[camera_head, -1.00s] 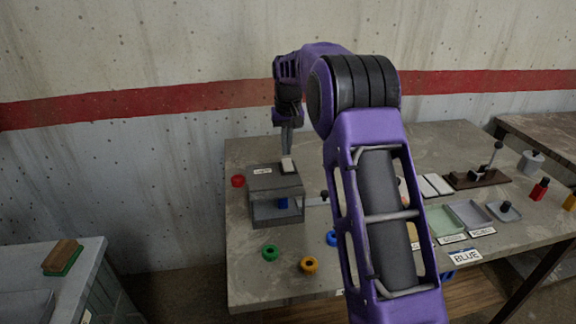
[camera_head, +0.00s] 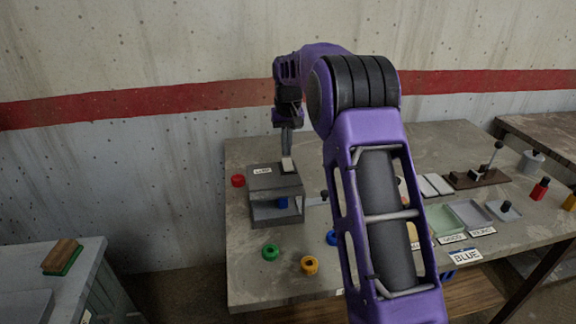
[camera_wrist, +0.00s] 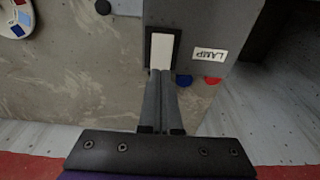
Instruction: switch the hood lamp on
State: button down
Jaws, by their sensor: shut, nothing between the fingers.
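The hood (camera_head: 264,184) is a grey box with an open front, standing on the left part of the table. Its top carries a label reading LAMP (camera_wrist: 208,54) and a white rocker switch (camera_wrist: 161,50) in a dark frame. The switch also shows in the head view (camera_head: 288,165). My gripper (camera_wrist: 161,74) is shut and empty, pointing down, with its fingertips at the near edge of the white rocker in the wrist view. I cannot tell whether they touch it. A blue object (camera_head: 283,202) is inside the hood. Whether the lamp is lit cannot be told.
Trays (camera_head: 469,214), a lever on a brown base (camera_head: 478,178) and bottles stand to the right. My arm hides the table's middle.

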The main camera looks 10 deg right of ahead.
aim_at(287, 160)
jog(key=shift+f+b, duration=0.45)
jog(key=shift+f, duration=0.45)
dwell(0.3)
notch_tip(287, 160, up, 3)
jog(key=p, duration=0.2)
jog(key=shift+p, duration=0.35)
jog(key=shift+r, duration=2.05)
